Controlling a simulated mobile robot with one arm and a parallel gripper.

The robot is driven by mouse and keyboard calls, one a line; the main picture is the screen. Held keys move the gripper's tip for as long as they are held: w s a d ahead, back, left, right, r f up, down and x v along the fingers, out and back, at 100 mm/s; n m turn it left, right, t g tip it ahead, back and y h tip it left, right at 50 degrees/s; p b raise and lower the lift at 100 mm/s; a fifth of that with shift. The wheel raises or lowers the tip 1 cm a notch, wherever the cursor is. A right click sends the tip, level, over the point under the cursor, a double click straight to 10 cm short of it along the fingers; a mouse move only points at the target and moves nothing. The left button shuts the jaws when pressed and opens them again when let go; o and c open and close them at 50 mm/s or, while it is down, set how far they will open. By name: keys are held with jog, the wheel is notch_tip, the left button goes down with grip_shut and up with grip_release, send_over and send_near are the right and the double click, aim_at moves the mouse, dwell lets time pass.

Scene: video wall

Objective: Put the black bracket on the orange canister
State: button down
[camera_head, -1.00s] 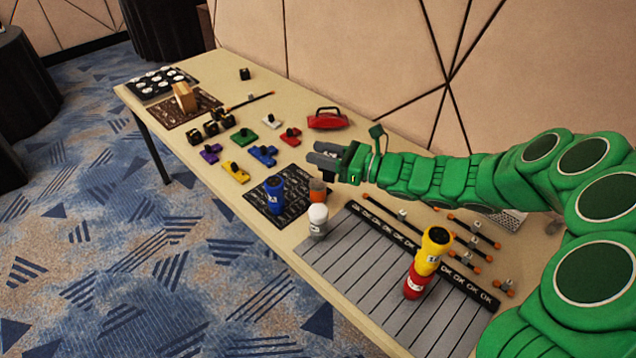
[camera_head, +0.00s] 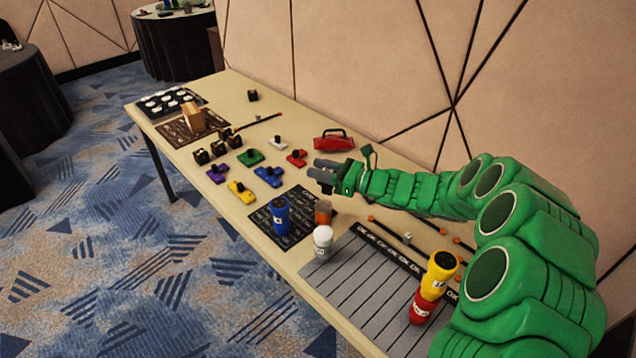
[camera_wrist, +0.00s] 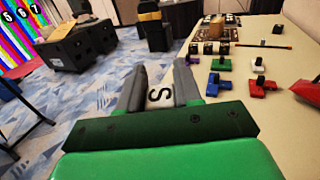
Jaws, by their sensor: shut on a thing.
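The orange canister (camera_head: 323,212) stands on the table at the right edge of a dark mat, below and in front of my gripper in the head view. My gripper (camera_head: 322,175) is raised above the table, its grey fingers pointing left.
A blue canister (camera_head: 281,215) and a white canister (camera_head: 323,242) stand near the orange one. Coloured pieces with black knobs, such as the blue one (camera_head: 268,177), lie left. A red toolbox (camera_head: 333,140) is behind.

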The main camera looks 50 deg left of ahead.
jog(key=shift+w+a+f, duration=0.45)
jog(key=shift+a+f, duration=0.2)
jog(key=shift+f, duration=0.75)
jog(key=shift+w+a+f, duration=0.4)
jog(key=shift+a+f, duration=0.2)
jog(key=shift+f, duration=0.85)
jog(key=shift+w+a+f, duration=0.45)
jog(key=shift+a+f, duration=0.2)
jog(key=shift+f, duration=0.75)
jog(key=shift+f, duration=0.15)
jog(key=c, duration=0.8)
grip_release()
jog(key=shift+d, duration=0.1)
jog(key=v, duration=1.1)
jog(key=shift+w+d, duration=0.15)
jog(key=shift+d, duration=0.25)
